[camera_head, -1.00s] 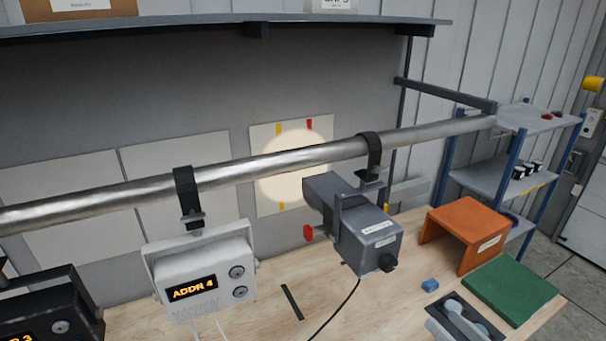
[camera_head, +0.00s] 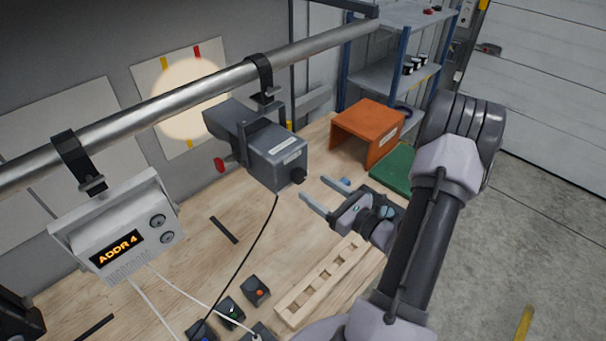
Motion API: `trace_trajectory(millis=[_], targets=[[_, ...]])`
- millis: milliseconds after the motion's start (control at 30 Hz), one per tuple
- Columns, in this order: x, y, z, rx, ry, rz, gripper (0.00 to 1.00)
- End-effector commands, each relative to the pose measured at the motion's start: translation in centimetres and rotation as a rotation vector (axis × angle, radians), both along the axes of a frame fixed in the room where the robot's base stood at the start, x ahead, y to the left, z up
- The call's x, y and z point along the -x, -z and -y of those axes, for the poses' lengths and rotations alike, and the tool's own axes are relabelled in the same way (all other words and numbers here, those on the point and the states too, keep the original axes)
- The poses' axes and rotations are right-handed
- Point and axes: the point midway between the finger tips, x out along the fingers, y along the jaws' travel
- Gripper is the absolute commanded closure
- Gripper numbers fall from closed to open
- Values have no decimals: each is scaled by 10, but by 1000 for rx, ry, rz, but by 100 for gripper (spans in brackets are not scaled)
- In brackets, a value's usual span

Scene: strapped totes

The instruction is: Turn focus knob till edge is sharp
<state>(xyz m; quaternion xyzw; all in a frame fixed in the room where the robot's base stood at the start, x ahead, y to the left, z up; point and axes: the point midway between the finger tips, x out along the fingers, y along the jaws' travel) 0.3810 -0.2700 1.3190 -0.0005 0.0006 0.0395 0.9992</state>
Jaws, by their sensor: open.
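A grey spotlight (camera_head: 283,160) hangs by a clamp from the metal pipe. It has a red knob (camera_head: 219,165) on its left side and a black knob (camera_head: 298,175) at its rear end; no readable label tells which one is for focus. Its round pale light spot (camera_head: 185,118) falls on a white panel (camera_head: 178,148) with red and yellow marks. The spot's edge looks a little soft, but it is too small to judge well. My gripper (camera_head: 313,190) is open and empty, its fingers pointing left, just right of and below the black knob, apart from it.
The pipe (camera_head: 215,84) crosses above the bench. A white unit reading "ADDR 4" (camera_head: 118,240) hangs at left. A black cable runs down from the spotlight. Small button boxes (camera_head: 255,290) and a slotted wooden block (camera_head: 318,285) lie in front. An orange stand (camera_head: 365,127) and green mat (camera_head: 392,166) are behind my gripper.

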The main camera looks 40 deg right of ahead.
Motion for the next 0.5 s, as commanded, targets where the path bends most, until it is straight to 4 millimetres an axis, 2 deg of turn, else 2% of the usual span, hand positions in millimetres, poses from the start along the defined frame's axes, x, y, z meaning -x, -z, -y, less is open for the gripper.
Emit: trace_trajectory(millis=[100, 200, 333, 500], targets=[[-28, -2, -3, 0, -5, 0, 36], [-43, -1, -4, 0, -2, 0, 36], [-53, -1, -4, -2, -1, 0, 36], [-56, 0, -4, -2, 1, 0, 36]])
